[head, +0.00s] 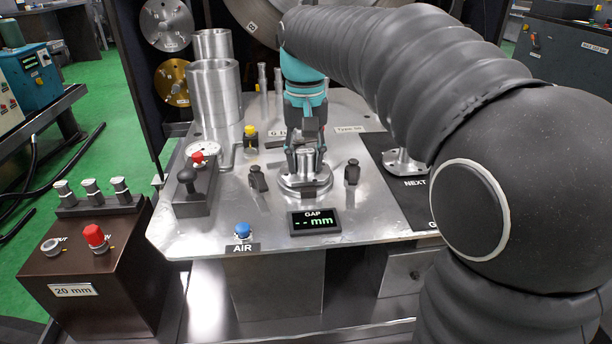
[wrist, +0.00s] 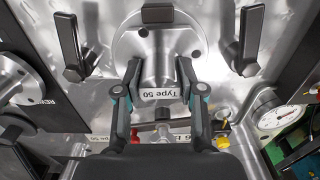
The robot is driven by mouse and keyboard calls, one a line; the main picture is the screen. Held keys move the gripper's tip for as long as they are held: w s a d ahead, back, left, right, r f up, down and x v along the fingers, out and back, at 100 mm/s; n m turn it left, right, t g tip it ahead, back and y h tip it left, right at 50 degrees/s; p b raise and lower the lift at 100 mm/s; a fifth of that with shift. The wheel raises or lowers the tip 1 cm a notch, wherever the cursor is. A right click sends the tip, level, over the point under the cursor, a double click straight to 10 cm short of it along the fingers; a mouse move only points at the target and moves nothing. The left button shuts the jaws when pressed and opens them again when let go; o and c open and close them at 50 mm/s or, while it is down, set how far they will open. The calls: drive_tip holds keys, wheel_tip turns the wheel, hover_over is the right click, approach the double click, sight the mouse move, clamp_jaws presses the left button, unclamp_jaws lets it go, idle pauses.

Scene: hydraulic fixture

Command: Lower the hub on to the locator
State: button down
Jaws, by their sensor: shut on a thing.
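The hub is a shiny metal piece with a round flange and an upright neck; it shows in the head view (head: 305,183) and the wrist view (wrist: 150,42). Its neck carries a "Type 50" label in the wrist view. My gripper (head: 306,156) is shut on the neck from above; in the wrist view its fingers (wrist: 161,84) press on either side of it. The hub looks upright, low over the metal plate. The locator is hidden beneath the flange, and I cannot tell whether the hub touches it. The gap display (head: 315,221) reads "-- mm".
Dark clamps stand close around the flange, at left (head: 258,178) and right (head: 352,172). A lever block (head: 196,190) and the blue air button (head: 243,230) are at left and front. Stacked cylinders (head: 214,92) rise at back left. Another flanged part (head: 400,162) is at right.

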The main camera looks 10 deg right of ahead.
drive_tip(key=shift+f, duration=0.2)
idle(0.7)
drive_tip(key=c, duration=0.6)
unclamp_jaws()
